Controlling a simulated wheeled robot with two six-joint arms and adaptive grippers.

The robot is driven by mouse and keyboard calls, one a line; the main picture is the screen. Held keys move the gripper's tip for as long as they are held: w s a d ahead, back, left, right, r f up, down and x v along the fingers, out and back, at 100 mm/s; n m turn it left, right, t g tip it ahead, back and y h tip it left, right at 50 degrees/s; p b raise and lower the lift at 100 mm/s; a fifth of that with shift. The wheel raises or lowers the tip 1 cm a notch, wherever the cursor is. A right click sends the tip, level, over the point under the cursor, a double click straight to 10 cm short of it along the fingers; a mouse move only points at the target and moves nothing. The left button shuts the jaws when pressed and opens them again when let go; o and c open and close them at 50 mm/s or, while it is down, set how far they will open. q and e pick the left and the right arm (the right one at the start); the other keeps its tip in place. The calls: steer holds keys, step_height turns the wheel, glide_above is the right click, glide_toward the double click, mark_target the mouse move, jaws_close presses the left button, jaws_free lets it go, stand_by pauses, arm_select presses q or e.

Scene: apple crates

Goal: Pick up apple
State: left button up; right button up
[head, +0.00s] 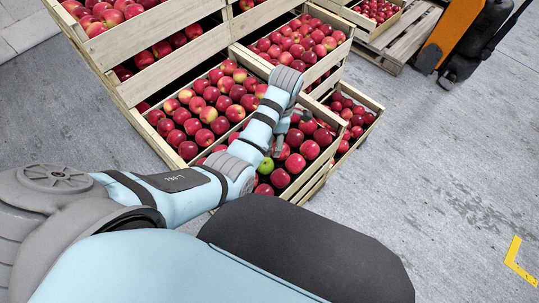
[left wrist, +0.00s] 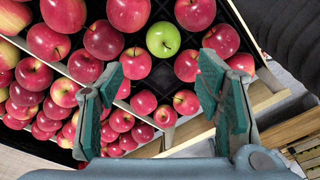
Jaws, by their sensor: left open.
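Many red apples (head: 295,163) fill the open wooden crates, and a single green apple (head: 265,166) sits among them in the nearest crate. In the left wrist view the green apple (left wrist: 163,39) lies beyond the fingertips, between red ones, beside a dark gap in the layer. My left gripper (left wrist: 162,72) is open, with its green-padded fingers apart and nothing held between them. In the head view my left arm reaches over the nearest crate, and its gripper (head: 284,138) is partly hidden by the wrist. My right gripper is not in view.
Stacked wooden crates (head: 172,75) of red apples rise at the upper left. A pallet (head: 405,38) and an orange and black machine (head: 452,35) stand at the upper right. The grey floor at the right is clear, with a yellow corner mark (head: 515,255).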

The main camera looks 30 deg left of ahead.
arm_select(q)
steer(key=b, duration=0.3)
glide_above(266, 162)
steer(key=f, duration=0.6)
steer(key=shift+d+f, duration=0.2)
steer(key=shift+f, duration=0.15)
steer(key=f+b, duration=0.1)
steer(key=f, duration=0.1)
steer(key=f+b, duration=0.1)
steer(key=f, duration=0.1)
steer(key=f+b, duration=0.1)
steer(key=f, duration=0.1)
steer(key=shift+s+a+f, duration=0.1)
steer(key=shift+a+f, duration=0.2)
steer(key=shift+f, duration=0.1)
steer(key=shift+r, duration=0.1)
steer(key=shift+c, duration=0.4)
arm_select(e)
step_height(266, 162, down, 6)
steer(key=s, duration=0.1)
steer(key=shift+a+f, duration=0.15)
arm_select(q)
steer(key=c, duration=0.9)
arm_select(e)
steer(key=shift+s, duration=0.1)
arm_select(q)
steer(key=shift+r, duration=0.15)
